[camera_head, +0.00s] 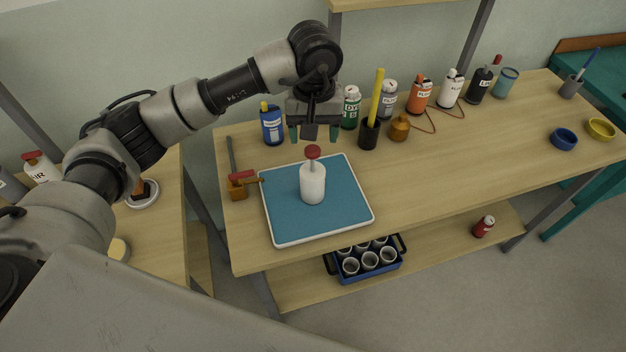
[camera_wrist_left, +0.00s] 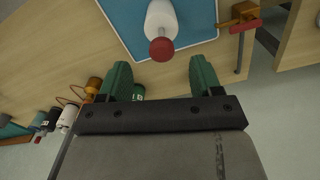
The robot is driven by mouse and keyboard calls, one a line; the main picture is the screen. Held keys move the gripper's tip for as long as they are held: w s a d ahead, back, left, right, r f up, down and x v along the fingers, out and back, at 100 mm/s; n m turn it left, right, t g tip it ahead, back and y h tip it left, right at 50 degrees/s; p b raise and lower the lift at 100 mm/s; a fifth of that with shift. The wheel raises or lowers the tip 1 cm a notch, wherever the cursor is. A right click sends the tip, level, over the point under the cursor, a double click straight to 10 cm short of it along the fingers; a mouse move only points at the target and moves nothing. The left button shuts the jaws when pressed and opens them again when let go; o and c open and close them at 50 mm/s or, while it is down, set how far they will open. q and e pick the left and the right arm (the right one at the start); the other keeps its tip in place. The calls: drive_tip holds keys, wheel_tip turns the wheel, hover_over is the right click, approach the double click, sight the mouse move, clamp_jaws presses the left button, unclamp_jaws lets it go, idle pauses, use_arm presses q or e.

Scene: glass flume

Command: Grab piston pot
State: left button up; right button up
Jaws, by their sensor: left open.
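The piston pot (camera_head: 313,184) is a white cylinder with a red knob on top. It stands upright on a blue mat with a white rim (camera_head: 276,228). In the left wrist view the pot (camera_wrist_left: 161,20) is at the top, with its red knob towards the gripper. My left gripper (camera_head: 316,136) is open and empty, with green fingers pointing down. It is above and behind the pot, apart from it. In the left wrist view the gripper's fingers (camera_wrist_left: 160,78) are spread below the knob. My right gripper does not show.
A tool with an orange base and red part (camera_head: 238,187) stands left of the mat. A blue bottle (camera_head: 272,125), a green can (camera_head: 350,108) and a black cup (camera_head: 369,134) stand behind. The table right of the mat is clear.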

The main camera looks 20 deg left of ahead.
sight(313, 148)
use_arm(q)
drive_tip(key=shift+f, duration=0.7)
drive_tip(key=f+p, duration=0.1)
drive_tip(key=f, duration=0.2)
drive_tip(key=f+p, duration=0.1)
drive_tip(key=shift+w+a+f+p, duration=0.15)
drive_tip(key=shift+w+a+p, duration=0.05)
drive_tip(key=shift+w+p, duration=0.15)
drive_tip(key=shift+f, duration=0.4)
drive_tip(key=shift+c, duration=0.3)
clamp_jaws()
